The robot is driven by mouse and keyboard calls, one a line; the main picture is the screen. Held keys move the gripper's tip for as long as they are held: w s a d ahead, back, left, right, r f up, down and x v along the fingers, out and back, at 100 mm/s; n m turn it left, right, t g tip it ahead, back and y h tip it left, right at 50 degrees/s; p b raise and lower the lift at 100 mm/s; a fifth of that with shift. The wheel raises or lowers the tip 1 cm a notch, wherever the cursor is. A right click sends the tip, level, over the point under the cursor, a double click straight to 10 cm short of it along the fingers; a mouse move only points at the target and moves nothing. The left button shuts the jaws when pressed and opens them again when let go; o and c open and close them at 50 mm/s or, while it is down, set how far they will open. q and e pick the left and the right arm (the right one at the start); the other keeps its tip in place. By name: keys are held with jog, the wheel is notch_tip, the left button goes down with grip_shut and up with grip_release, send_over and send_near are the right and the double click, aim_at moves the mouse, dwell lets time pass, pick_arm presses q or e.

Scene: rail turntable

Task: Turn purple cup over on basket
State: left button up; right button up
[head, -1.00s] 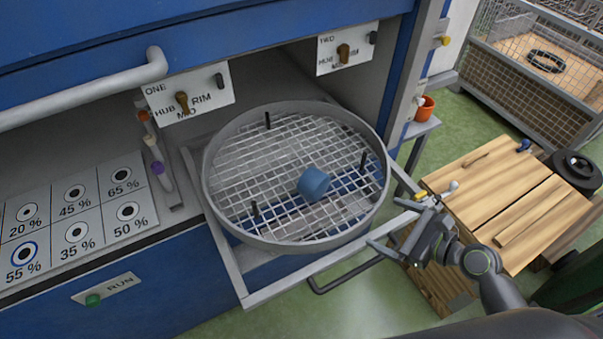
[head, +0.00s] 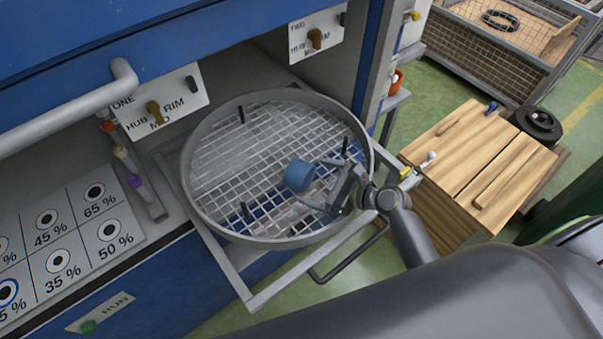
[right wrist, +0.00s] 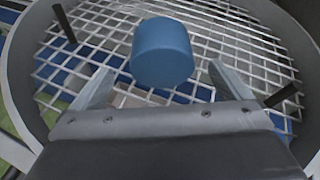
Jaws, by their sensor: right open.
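No purple cup shows; a small blue cup-like cylinder (head: 298,175) sits on the wire mesh of the round grey basket (head: 190,192). I cannot tell which of its ends is open. My right gripper (head: 316,184) is over the mesh, just right of the blue cup, with its jaws apart and pointing toward it. In the right wrist view the blue cup (right wrist: 162,55) stands ahead of and partly between the two open fingers (right wrist: 160,80), and nothing is gripped. My left gripper is not in view.
Dark upright pins (head: 345,146) rise from the basket's mesh, one close to my right gripper. The basket rests on a pulled-out grey frame (head: 235,278) with a dark handle (head: 350,258). A wooden crate (head: 480,160) stands to the right.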

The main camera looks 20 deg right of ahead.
aim_at(309, 178)
jog(key=shift+p+x, duration=0.5)
jog(key=shift+x, duration=2.8)
jog(key=shift+d, duration=0.15)
jog(key=shift+c, duration=0.5)
jog(key=c, duration=1.1)
